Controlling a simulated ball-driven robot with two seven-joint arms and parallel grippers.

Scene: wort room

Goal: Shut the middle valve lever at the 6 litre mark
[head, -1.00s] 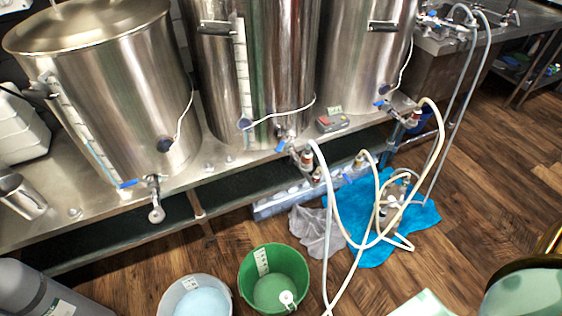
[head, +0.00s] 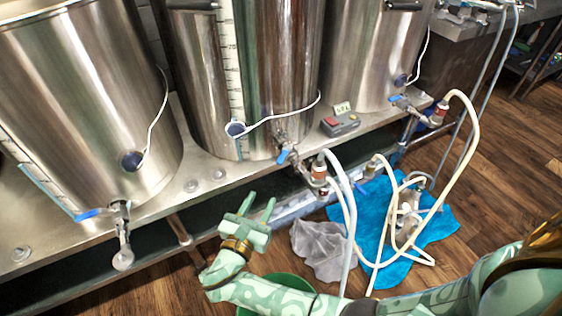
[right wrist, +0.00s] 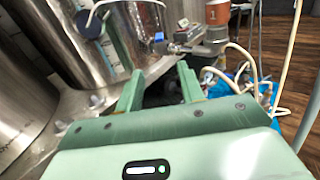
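The middle steel kettle (head: 285,60) has a white-marked level scale (head: 235,80) on its front. Its outlet valve carries a blue lever (head: 284,156) at the kettle's base. The lever also shows in the right wrist view (right wrist: 159,38), beyond the fingers. I cannot read the liquid level or the 6 litre mark. My right gripper (head: 260,203) is open and empty, below and left of the lever and apart from it. Its two spread fingers also show in the right wrist view (right wrist: 160,82). My left gripper is not in view.
The left kettle has its own blue-levered valve (head: 88,214), and the right kettle another (head: 395,98). A small grey device (head: 340,123) sits on the bench. Pale hoses (head: 348,220) hang right of the middle valve. A green bucket (head: 290,282) is partly behind my arm. Cloths (head: 375,215) lie on the floor.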

